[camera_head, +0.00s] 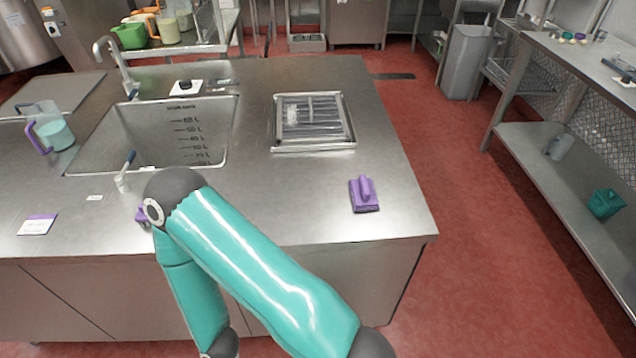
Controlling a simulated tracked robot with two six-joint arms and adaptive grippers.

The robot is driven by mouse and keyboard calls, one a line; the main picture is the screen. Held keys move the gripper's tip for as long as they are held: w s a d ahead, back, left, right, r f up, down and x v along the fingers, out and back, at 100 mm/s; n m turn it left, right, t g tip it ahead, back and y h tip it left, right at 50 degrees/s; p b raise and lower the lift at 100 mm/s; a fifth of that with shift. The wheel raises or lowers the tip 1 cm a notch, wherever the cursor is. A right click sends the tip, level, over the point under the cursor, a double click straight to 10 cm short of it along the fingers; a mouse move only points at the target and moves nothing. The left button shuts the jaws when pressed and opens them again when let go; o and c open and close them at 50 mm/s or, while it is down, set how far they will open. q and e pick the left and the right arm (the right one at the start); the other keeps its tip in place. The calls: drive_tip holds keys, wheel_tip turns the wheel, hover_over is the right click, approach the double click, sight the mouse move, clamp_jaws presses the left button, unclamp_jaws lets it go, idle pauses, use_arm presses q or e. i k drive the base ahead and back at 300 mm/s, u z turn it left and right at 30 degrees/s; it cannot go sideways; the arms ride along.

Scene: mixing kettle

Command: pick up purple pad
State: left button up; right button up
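The purple pad (364,203) lies on the steel counter (300,222), near its front right corner. It has an upright purple handle on top, and nothing touches it. Neither of my grippers is in view. One of my teal arms crosses the lower middle, with its dark joint over the counter's front edge, left of the pad. A small purple item (140,214) shows beside that joint and is mostly hidden.
A brush (124,172) stands near the sink's front. A framed grate (312,120) lies behind the pad. The counter around the pad is clear. A steel shelf table (575,165) stands right.

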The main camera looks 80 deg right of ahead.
sight(364, 196)
drive_tip(key=z, duration=0.05)
drive_tip(key=k, duration=1.7)
drive_tip(key=z, duration=4.25)
drive_tip(key=k, duration=0.1)
drive_tip(key=u, duration=2.2)
drive_tip(key=i, duration=1.2)
drive_tip(key=z, duration=0.05)
